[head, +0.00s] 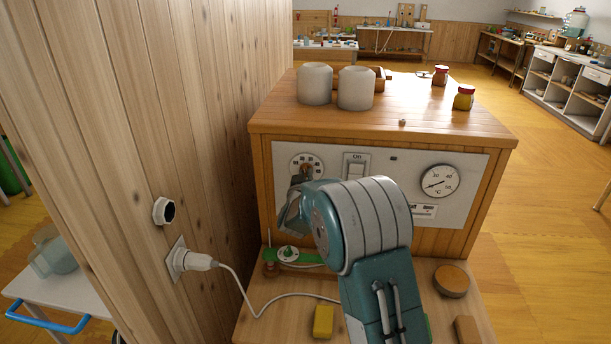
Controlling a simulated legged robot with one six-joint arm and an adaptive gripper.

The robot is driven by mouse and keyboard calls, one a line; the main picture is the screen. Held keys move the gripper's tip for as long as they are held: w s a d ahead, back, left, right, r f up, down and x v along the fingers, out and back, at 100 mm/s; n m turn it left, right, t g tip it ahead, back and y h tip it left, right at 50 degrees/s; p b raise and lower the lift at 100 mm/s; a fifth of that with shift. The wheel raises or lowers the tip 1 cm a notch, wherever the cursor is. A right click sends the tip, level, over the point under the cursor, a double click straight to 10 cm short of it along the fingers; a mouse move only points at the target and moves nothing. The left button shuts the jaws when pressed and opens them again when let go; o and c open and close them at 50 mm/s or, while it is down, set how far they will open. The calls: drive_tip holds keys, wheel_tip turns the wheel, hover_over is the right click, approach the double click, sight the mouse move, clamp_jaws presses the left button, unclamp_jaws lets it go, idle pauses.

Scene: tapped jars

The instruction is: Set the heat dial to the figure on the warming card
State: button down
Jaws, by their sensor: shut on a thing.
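The heat dial (306,161) is a round white scale with small dark figures, at the left of the white panel on the wooden cabinet. My gripper (303,177) is shut on the dial's knob, which it mostly hides together with the lower part of the scale. I cannot tell which figure the knob points at. I cannot make out a warming card; a small white label (423,211) low on the panel is partly hidden by my arm and too small to read.
The panel (470,163) also bears an On switch (355,166) and a Celsius gauge (440,182). A wooden wall (200,120) is close on the left; a plug's cable (245,300) crosses the ledge by a yellow block (324,321).

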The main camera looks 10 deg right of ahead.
drive_tip(key=shift+a+f+m, duration=0.1)
drive_tip(key=shift+m, duration=3.6)
drive_tip(key=shift+a+f+m, duration=0.1)
drive_tip(key=shift+m, duration=3.6)
drive_tip(key=c, duration=0.7)
unclamp_jaws()
drive_tip(key=shift+f, duration=0.1)
drive_tip(key=shift+w, duration=0.1)
drive_tip(key=shift+r, duration=0.2)
